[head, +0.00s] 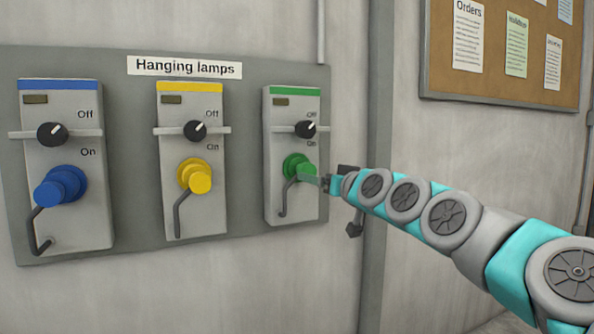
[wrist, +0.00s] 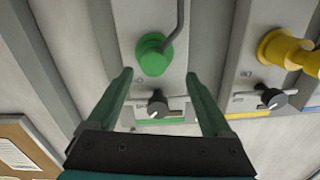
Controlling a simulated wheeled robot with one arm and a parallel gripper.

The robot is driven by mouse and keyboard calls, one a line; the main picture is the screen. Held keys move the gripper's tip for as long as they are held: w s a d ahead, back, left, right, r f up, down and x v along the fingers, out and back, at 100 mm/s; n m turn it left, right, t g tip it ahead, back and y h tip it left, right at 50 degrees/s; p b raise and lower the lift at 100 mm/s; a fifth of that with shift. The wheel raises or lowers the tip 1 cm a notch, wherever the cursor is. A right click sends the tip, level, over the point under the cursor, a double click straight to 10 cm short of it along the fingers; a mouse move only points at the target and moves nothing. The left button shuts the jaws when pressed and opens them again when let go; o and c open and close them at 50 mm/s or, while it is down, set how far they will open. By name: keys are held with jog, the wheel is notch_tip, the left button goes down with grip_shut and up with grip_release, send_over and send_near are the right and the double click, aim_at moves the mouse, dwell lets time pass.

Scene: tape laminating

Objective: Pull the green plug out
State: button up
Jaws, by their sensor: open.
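The green plug (head: 306,168) sits in the socket of the right-hand grey box, the one with a green stripe. A dark cord hangs from it. In the wrist view the green plug (wrist: 152,56) shows upside down, just past the fingertips and roughly in line with the gap between them. My gripper (head: 323,181) comes from the right and its tips are close to the plug in the head view. In the wrist view my gripper (wrist: 159,75) is open with nothing held between its fingers. I cannot tell whether a finger touches the plug.
The green box's knob (head: 306,129) points toward Off. To the left are the yellow plug (head: 198,178) and the blue plug (head: 60,187) on their own boxes, with cords hanging. A vertical pipe (head: 378,130) runs right of the panel. A cork board (head: 505,90) hangs at upper right.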

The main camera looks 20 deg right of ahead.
aim_at(309, 172)
jog(key=shift+w+d+r+p, duration=0.1)
jog(key=shift+w+d+p, duration=0.2)
jog(key=shift+w, duration=1.7)
jog(key=shift+w+d+r+p, duration=0.1)
jog(key=shift+w+p, duration=0.25)
jog(key=shift+w, duration=1.65)
grip_shut()
